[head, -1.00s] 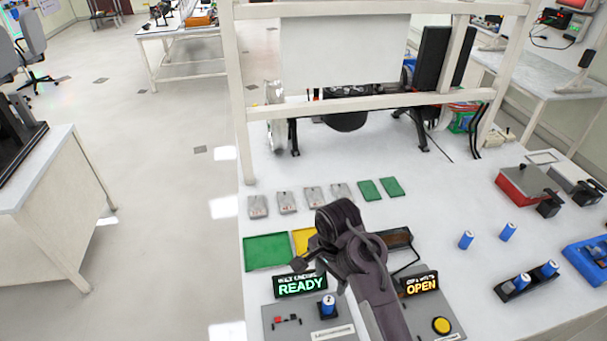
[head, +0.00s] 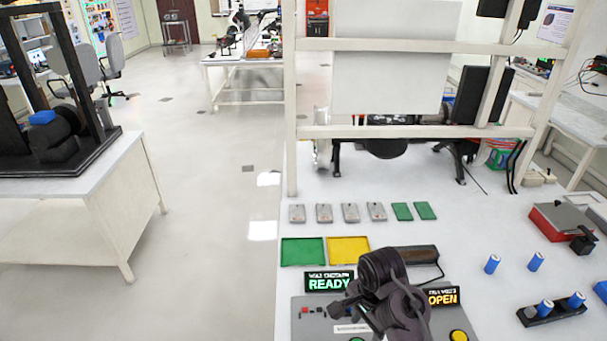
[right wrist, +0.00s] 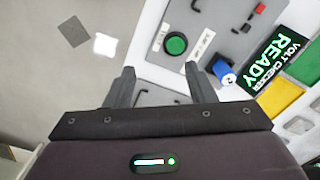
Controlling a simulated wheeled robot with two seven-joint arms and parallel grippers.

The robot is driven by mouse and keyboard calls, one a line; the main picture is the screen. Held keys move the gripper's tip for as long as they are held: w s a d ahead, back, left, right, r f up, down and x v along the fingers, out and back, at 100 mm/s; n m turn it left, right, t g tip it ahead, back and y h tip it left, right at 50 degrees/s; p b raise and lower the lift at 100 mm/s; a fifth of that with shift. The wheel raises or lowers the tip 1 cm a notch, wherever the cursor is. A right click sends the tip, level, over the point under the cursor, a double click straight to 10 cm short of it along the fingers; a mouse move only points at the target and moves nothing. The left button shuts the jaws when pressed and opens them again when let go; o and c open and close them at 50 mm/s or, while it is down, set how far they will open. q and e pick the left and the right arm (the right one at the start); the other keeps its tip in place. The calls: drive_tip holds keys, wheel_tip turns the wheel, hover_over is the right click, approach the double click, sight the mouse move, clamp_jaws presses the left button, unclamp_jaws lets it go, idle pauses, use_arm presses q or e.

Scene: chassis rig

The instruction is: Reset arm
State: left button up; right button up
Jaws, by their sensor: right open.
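My right arm (head: 390,290) reaches in at the bottom middle of the head view and covers part of the tester panel. In the right wrist view my right gripper (right wrist: 158,72) is open, its two fingers apart with nothing between them. Below it lies the grey tester panel (right wrist: 205,30) with a green round button (right wrist: 176,43). A blue cell (right wrist: 224,72) stands just beyond the right finger; I cannot tell whether they touch. The arm hides this cell in the head view. My left gripper is not in view.
A READY display (head: 329,283) and an OPEN display (head: 443,297) stand near the front. Green (head: 302,252) and yellow (head: 348,250) trays lie behind them. Several grey blocks (head: 324,213) form a row. Blue cells (head: 492,264) stand at right. A white frame (head: 415,131) spans the back.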

drive_tip(key=s+d+r+n+t, duration=0.1)
drive_tip(key=s+d+n+t, duration=0.15)
drive_tip(key=s+n, duration=0.45)
drive_tip(key=s+d+r+n+t, duration=0.1)
drive_tip(key=s+d+r+n, duration=0.1)
drive_tip(key=s+d+n, duration=0.4)
wheel_tip(320, 180, down, 34)
drive_tip(key=s+a+n+g+b, duration=0.1)
drive_tip(key=s+a+b, duration=0.2)
drive_tip(key=b, duration=0.3)
use_arm(q)
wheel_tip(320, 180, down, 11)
drive_tip(key=b, duration=0.5)
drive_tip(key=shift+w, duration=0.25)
use_arm(e)
drive_tip(key=s+d+f, duration=0.2)
drive_tip(key=s+f, duration=0.8)
drive_tip(key=f, duration=0.2)
drive_tip(key=s+d+f+g, duration=0.1)
drive_tip(key=s+d+f, duration=0.1)
drive_tip(key=s+f, duration=0.8)
wheel_tip(320, 180, down, 3)
drive_tip(key=shift+s+f, duration=0.2)
drive_tip(key=shift+d+g, duration=0.1)
drive_tip(key=shift+g, duration=0.15)
